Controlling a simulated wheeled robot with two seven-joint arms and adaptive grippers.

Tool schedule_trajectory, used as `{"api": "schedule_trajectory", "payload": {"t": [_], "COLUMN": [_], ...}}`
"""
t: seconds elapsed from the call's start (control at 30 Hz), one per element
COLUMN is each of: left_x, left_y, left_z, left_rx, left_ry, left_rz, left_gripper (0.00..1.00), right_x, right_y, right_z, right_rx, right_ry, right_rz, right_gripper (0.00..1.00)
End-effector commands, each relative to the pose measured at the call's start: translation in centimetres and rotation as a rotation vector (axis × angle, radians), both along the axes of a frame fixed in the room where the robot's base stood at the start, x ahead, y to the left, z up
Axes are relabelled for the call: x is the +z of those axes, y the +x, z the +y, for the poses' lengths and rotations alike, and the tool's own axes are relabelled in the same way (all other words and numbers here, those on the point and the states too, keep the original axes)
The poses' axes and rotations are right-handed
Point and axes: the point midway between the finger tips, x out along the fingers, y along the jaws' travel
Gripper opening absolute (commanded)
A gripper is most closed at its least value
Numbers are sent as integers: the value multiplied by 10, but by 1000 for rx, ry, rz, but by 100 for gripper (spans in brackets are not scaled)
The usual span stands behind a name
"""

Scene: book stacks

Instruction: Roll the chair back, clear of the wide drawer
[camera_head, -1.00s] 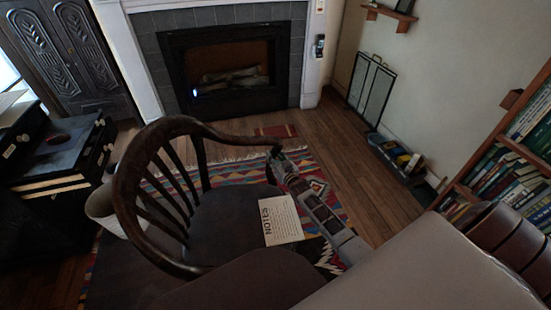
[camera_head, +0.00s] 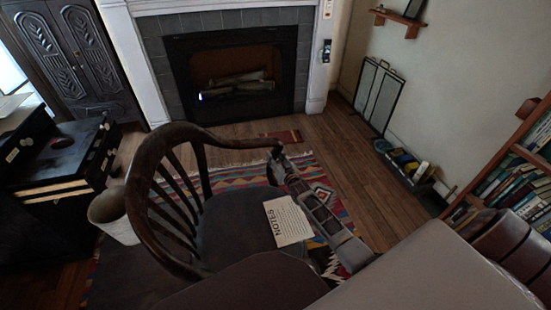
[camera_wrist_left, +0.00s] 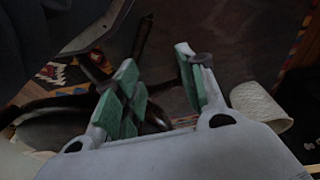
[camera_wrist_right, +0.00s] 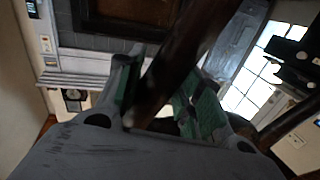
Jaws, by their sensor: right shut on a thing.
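The dark wooden chair (camera_head: 158,215) with a curved back and spindles stands on the patterned rug. A sheet marked NOTES (camera_head: 288,221) lies on its seat. My right gripper (camera_head: 276,157) is shut on the end of the chair's far arm; in the right wrist view the dark wood (camera_wrist_right: 165,85) passes between its fingers. My left gripper (camera_wrist_left: 160,90) shows only in its wrist view; its green-padded fingers are apart with nothing clearly held between them. A black drawer cabinet (camera_head: 75,150) stands left of the chair. Which drawer is the wide one, I cannot tell.
A pale waste bin (camera_head: 113,217) stands between cabinet and chair. The striped rug (camera_head: 312,180) lies under the chair. The fireplace (camera_head: 235,75) is behind, a low box (camera_head: 405,165) and bookshelf (camera_head: 520,165) are at right. Bare wood floor lies between rug and right wall.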

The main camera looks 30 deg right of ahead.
Motion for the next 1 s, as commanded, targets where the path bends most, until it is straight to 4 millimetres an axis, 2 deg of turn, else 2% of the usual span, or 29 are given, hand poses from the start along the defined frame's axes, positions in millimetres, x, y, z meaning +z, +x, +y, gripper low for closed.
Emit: {"api": "schedule_trajectory", "payload": {"t": [0.17,0.2,0.4,0.77,1.0], "left_x": [0,0,0,1,0], "left_y": [0,0,0,1,0], "left_z": [0,0,0,-1,0], "left_rx": [0,0,0,-1,0], "left_ry": [0,0,0,-2,0], "left_rz": [-1,-1,-2,-4,-2], "left_gripper": [40,40,40,40,40], "right_x": [1,1,1,0,0], "right_y": [1,1,0,-1,-8], "right_z": [1,1,1,1,1], "right_rx": [1,1,0,0,0], "right_ry": [10,10,7,3,3], "right_rz": [-2,-2,-1,0,1], "right_gripper": [0,38,61,61,61]}}
